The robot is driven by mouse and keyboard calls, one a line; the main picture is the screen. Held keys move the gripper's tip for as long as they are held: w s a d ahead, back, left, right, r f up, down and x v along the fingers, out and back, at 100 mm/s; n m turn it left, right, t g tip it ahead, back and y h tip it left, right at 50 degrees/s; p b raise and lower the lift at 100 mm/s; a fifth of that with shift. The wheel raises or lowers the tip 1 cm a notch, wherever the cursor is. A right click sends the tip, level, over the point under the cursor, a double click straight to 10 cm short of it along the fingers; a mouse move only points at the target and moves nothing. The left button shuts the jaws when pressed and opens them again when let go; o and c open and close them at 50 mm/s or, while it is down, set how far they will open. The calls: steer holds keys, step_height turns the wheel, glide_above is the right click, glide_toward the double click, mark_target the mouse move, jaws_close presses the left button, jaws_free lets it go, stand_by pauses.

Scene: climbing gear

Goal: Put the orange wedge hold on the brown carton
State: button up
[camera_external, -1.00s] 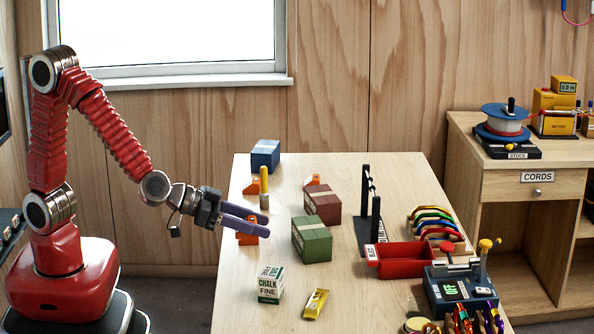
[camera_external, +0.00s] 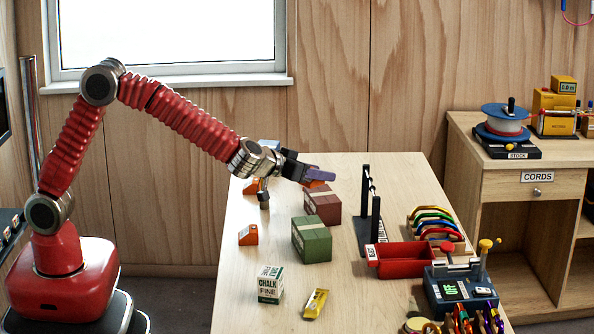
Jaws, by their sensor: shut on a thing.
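An orange wedge hold (camera_external: 316,184) shows just below my gripper's fingers, behind the brown carton. My gripper (camera_external: 317,174) is shut on this wedge; the fingers hide much of it, and I cannot tell whether it is clear of the table. The brown carton (camera_external: 323,208) stands upright on the table, just in front of the fingers, with nothing seen on its top. Two other orange wedges stand on the left of the table: one near the front (camera_external: 248,236) and one farther back (camera_external: 251,187), partly behind my wrist.
A green carton (camera_external: 312,242) stands in front of the brown one. A black rack (camera_external: 369,215) stands to the right, near a red tray (camera_external: 403,262). A chalk box (camera_external: 270,284) and yellow packet (camera_external: 316,303) lie nearer.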

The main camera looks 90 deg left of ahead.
steer(key=w+a+r+n+g+y, duration=0.1)
steer(key=w+a+r, duration=0.2)
steer(key=a+r, duration=0.2)
steer(key=shift+w+a, duration=0.15)
steer(key=shift+f, duration=0.1)
glide_above(328, 191)
steer(key=shift+f, duration=3.05)
steer(key=shift+f, duration=1.9)
steer(key=shift+f, duration=0.1)
steer(key=o, duration=1.1)
